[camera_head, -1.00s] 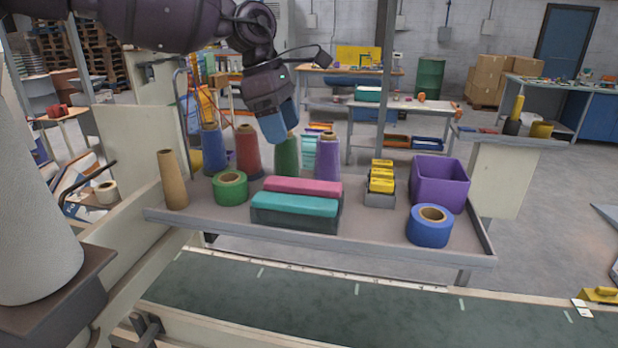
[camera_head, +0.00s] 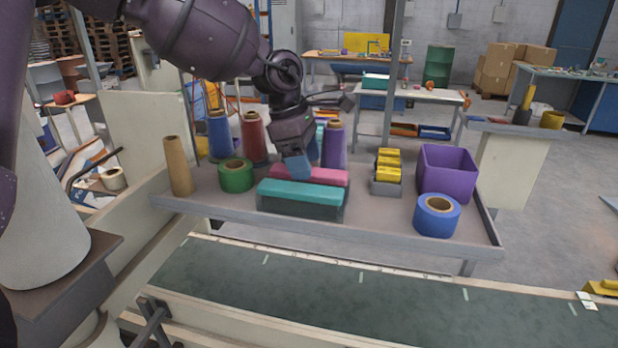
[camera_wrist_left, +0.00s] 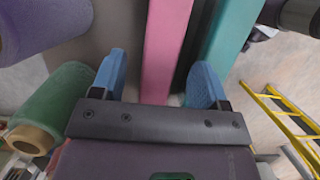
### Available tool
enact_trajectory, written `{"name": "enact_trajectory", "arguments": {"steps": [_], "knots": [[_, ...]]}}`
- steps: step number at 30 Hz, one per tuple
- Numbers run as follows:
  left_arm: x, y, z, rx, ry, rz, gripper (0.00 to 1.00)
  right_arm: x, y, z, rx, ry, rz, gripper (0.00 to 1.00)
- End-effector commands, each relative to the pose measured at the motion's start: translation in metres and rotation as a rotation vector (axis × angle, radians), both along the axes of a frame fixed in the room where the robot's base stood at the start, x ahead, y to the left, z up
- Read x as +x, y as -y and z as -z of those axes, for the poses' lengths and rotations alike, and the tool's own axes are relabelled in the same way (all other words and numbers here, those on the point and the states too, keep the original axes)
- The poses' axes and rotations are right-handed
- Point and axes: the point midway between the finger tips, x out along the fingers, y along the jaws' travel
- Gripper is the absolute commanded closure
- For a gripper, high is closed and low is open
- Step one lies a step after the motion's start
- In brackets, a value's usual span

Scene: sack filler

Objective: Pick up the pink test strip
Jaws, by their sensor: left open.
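The pink test strip (camera_head: 322,176) lies on the tray table behind a teal strip (camera_head: 300,193), which sits on a dark grey block. My left gripper (camera_head: 298,165) comes down from above at the pink strip's left half and hides part of it. In the left wrist view, the blue fingers of my open left gripper (camera_wrist_left: 157,82) stand on either side of the pink strip (camera_wrist_left: 165,45). The teal strip (camera_wrist_left: 225,45) runs beside it, close to the right finger. I cannot tell whether the fingers touch anything. My right gripper is not in view.
Cones of thread stand behind, including a purple one (camera_head: 334,146) and a red one (camera_head: 253,137). A green tape roll (camera_head: 236,178) is left of the strips. Yellow blocks (camera_head: 388,174), a purple bin (camera_head: 446,172) and a blue roll (camera_head: 437,222) are to the right.

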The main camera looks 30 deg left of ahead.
Motion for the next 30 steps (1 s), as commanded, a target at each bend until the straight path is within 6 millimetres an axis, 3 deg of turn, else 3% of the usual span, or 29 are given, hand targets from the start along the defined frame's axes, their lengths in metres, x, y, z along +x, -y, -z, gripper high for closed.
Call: {"name": "enact_trajectory", "arguments": {"steps": [11, 21, 30], "knots": [[0.0006, 0.0022, 0.0095, 0.000, 0.001, -0.001, 0.33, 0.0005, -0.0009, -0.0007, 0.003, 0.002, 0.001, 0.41], [0.0007, 0.0022, 0.0092, 0.000, 0.001, -0.001, 0.86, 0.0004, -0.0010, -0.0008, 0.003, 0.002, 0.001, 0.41], [0.0010, 0.0022, 0.0062, -0.001, 0.002, -0.002, 0.86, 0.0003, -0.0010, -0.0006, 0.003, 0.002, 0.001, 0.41]]}}
